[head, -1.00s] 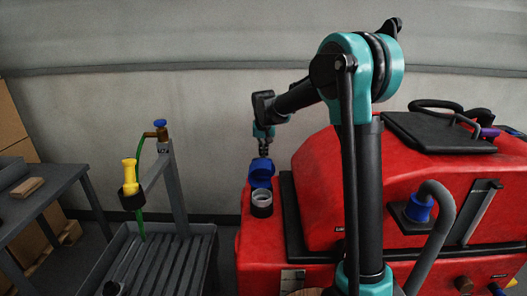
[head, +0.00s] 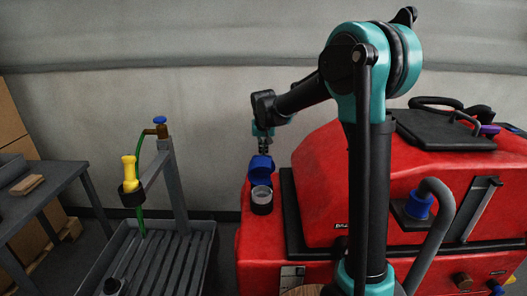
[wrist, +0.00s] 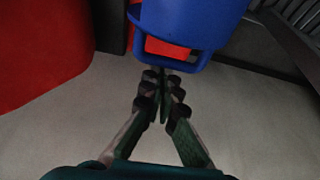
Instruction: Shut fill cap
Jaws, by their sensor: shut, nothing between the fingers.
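The blue fill cap (head: 261,168) stands open, tipped up behind the round fill neck (head: 261,200) on the red scrubber's left corner. The neck's pale rim and open mouth show. My gripper (head: 264,150) points down just behind the cap, on its far side, with its fingertips partly hidden by it. In the wrist view the cap (wrist: 190,25) fills the top middle, just beyond my gripper (wrist: 164,78). The fingers are closed together and empty. They are at or very near the cap's edge; I cannot tell whether they touch.
The red scrubber body (head: 320,190) rises right of the neck. A grey slatted basin (head: 165,262) with a post and yellow nozzle (head: 129,172) stands left. A grey table (head: 45,200) is at the far left. The wall behind is bare.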

